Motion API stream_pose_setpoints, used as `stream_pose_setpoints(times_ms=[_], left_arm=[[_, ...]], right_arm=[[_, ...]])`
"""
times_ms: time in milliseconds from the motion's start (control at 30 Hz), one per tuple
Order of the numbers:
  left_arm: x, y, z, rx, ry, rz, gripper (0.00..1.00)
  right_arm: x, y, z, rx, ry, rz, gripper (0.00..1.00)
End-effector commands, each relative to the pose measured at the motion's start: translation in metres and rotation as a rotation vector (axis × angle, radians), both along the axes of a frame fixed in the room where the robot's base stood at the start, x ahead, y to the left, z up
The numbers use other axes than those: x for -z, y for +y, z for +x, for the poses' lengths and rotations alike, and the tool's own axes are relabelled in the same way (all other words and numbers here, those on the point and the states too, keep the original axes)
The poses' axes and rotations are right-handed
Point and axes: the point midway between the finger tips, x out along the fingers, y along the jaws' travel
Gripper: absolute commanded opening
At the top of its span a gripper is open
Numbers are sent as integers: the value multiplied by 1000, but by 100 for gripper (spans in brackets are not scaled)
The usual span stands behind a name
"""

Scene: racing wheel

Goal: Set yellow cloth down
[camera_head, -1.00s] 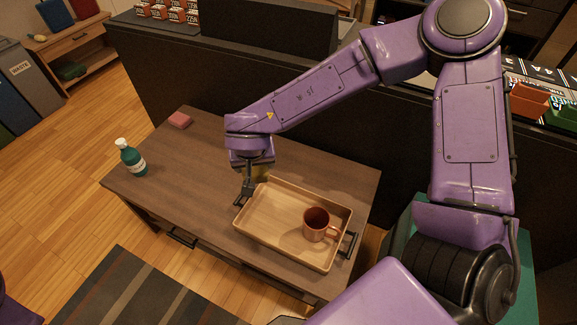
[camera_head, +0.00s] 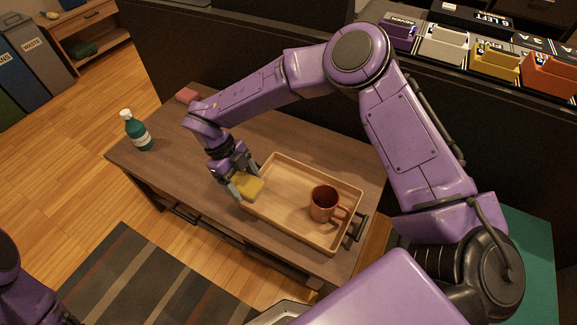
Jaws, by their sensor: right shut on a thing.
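The yellow cloth (camera_head: 250,186) is a small folded yellow block near the left end of the wooden tray. My right gripper (camera_head: 240,186) is shut on it, with its fingers pointing down. The cloth overlaps the tray's left edge in the head view, and I cannot tell whether it touches the tray. At the bottom left, part of my left arm (camera_head: 22,285) shows, but its gripper is out of view.
The tray (camera_head: 285,195) holds a reddish-brown mug (camera_head: 325,204) and lies on the brown table (camera_head: 190,140). A green bottle (camera_head: 138,132) stands at the table's left. A pink block (camera_head: 187,96) lies at the back left. The table between bottle and tray is clear.

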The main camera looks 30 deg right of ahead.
Motion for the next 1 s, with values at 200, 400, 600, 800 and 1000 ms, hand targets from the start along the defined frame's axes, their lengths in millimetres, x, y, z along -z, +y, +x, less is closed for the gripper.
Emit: stream_pose_setpoints(times_ms=[200, 400, 600, 800, 1000], left_arm=[[5, 0, 0, 0, 0, 0, 100], [8, 0, 0, 0, 0, 0, 100], [12, 0, 0, 0, 0, 0, 100], [17, 0, 0, 0, 0, 0, 100], [16, 0, 0, 0, 0, 0, 100]], right_arm=[[34, -62, 8, -1, 3, 0, 49], [62, -85, 12, -4, 0, 0, 49], [83, -101, 14, -3, 0, -2, 49], [115, -103, 14, -5, -1, -1, 49], [114, -103, 15, -6, -1, 0, 49]])
